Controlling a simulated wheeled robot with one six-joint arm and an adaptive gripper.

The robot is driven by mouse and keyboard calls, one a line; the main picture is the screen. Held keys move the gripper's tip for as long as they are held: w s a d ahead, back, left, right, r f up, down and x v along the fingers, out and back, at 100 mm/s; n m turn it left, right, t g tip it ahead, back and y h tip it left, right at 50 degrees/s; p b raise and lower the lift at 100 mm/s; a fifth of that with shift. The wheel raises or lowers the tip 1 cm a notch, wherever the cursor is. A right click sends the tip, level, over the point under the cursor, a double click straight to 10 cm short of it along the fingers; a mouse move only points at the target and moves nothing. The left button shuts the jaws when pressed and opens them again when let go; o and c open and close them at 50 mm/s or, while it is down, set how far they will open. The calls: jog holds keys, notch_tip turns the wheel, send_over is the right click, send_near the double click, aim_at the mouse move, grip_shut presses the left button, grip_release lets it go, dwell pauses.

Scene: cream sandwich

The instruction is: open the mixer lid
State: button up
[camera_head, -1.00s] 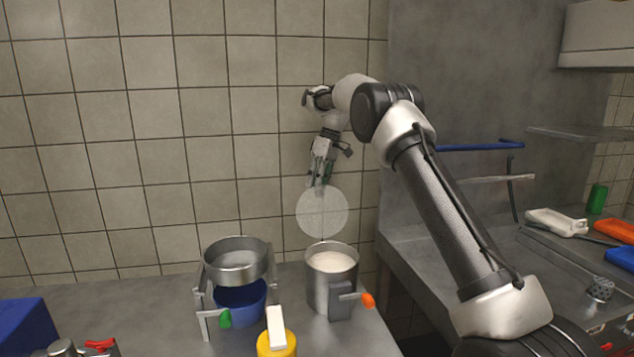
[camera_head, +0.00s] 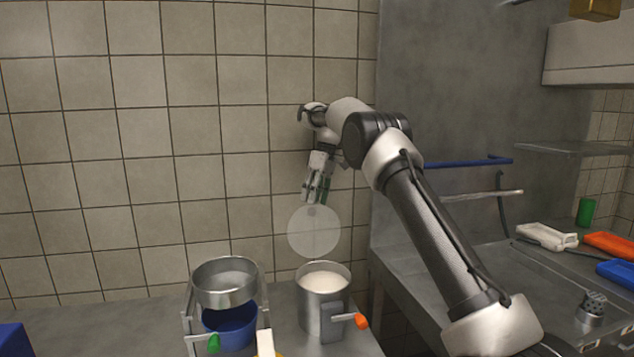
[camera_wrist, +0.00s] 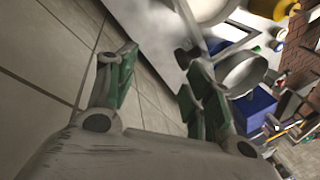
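The steel pot (camera_head: 310,316) with white contents, a grey side block and an orange-tipped handle looks like the mixer. It stands on the counter, its top uncovered. A pale see-through disc (camera_head: 314,232), seemingly its lid, shows upright above the pot's back rim. Whether a hinge joins them is not clear. My gripper (camera_head: 315,201) points down just over the disc's upper edge. In the wrist view, the fingers of my gripper (camera_wrist: 155,95) are apart with nothing seen between them. I cannot tell whether they touch the disc.
Left of the pot, a steel pan (camera_head: 224,291) sits in a frame above a blue bowl (camera_head: 232,326), with a green-tipped handle (camera_head: 208,343). A tiled wall (camera_head: 150,150) is close behind. A lower metal counter (camera_head: 540,290) with coloured items lies right.

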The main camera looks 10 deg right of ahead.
jog(key=s+v, duration=0.1)
jog(key=v, duration=0.6)
jog(key=shift+w+r, duration=0.25)
jog(key=shift+w, duration=0.25)
jog(key=shift+a, duration=0.1)
jog(key=s+d+r+m+t, duration=0.1)
jog(key=s+d+r+m, duration=0.2)
jog(key=s+r, duration=0.6)
jog(key=s+d+r+m+t+h, duration=0.1)
jog(key=s+r, duration=0.2)
jog(key=s, duration=0.2)
jog(key=s+d+r+m+t, duration=0.1)
jog(key=s+d+r, duration=0.1)
jog(key=s, duration=0.4)
jog(key=s+d+f+m+t+h, duration=0.1)
jog(key=s+d+f+m, duration=0.15)
jog(key=s, duration=1.25)
jog(key=s+d+f+t+h, duration=0.1)
jog(key=s+d+f, duration=0.2)
jog(key=s+f, duration=1)
jog(key=s+m, duration=0.1)
jog(key=s, duration=0.2)
jog(key=shift+f+t, duration=0.4)
